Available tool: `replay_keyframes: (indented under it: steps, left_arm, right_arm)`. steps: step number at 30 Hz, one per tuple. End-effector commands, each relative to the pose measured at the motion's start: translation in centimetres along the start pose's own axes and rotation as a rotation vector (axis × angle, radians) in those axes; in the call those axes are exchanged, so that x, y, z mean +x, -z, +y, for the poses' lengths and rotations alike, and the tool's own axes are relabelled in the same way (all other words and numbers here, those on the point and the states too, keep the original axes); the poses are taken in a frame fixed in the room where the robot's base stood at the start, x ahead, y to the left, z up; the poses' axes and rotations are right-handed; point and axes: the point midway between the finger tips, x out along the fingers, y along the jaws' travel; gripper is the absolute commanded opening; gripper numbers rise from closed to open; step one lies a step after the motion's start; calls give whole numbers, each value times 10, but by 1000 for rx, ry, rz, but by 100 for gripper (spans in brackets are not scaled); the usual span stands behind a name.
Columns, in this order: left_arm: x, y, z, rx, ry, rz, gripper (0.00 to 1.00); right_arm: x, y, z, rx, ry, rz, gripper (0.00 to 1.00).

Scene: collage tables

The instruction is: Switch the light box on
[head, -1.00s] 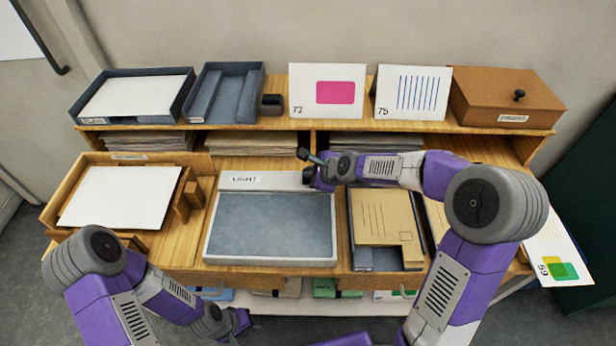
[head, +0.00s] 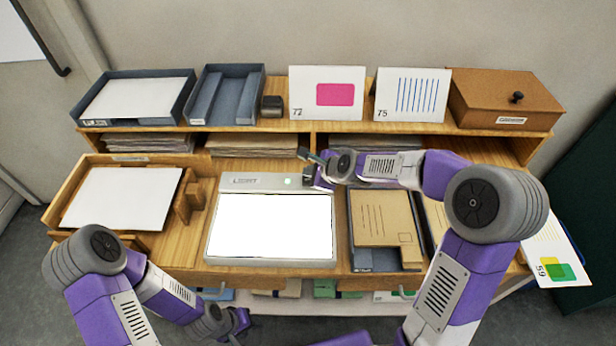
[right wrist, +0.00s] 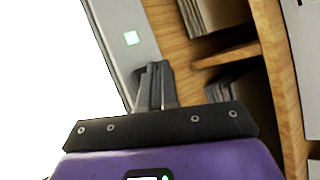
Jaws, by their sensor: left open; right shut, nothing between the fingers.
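The light box (head: 222,261) lies on the desk in the middle, and its panel glows bright white. A small green light shows on its grey top strip, to the right of the LIGHT label. In the right wrist view the strip (right wrist: 117,38) carries the lit green square, and the white panel fills the left side. My right gripper (head: 310,168) is shut and empty at the right end of the strip; its fingers (right wrist: 153,82) are close to the green square. I cannot tell whether they touch the box. My left gripper (head: 238,322) is low in front of the desk, open and empty.
A wooden tray (head: 72,190) with white paper is left of the box. A brown folder (head: 385,215) lies in a tray to its right. Two cards (head: 327,93) (head: 413,94), dark trays (head: 226,95) and a brown lidded box (head: 505,97) stand on the shelf above.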

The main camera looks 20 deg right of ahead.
Motion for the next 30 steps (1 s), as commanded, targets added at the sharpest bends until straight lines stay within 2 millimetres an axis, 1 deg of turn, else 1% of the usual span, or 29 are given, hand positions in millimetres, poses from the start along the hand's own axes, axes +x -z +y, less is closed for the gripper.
replay_keyframes:
  steps: [4, 8, 24, 30]
  left_arm:
    - [0, 0, 0, 0, 0, 0, 43]
    - [-6, 0, 2, 0, 0, 0, 43]
    - [-51, -2, 19, 0, 0, 0, 43]
    - [-51, -2, 19, 0, 0, 0, 43]
  right_arm:
    - [0, 0, 0, 0, 0, 0, 0]
    - [-5, -4, -4, -1, 0, 0, 0]
    - [-42, -30, -31, -1, 1, 0, 0]
    - [-42, -30, -30, -1, 0, 0, 0]
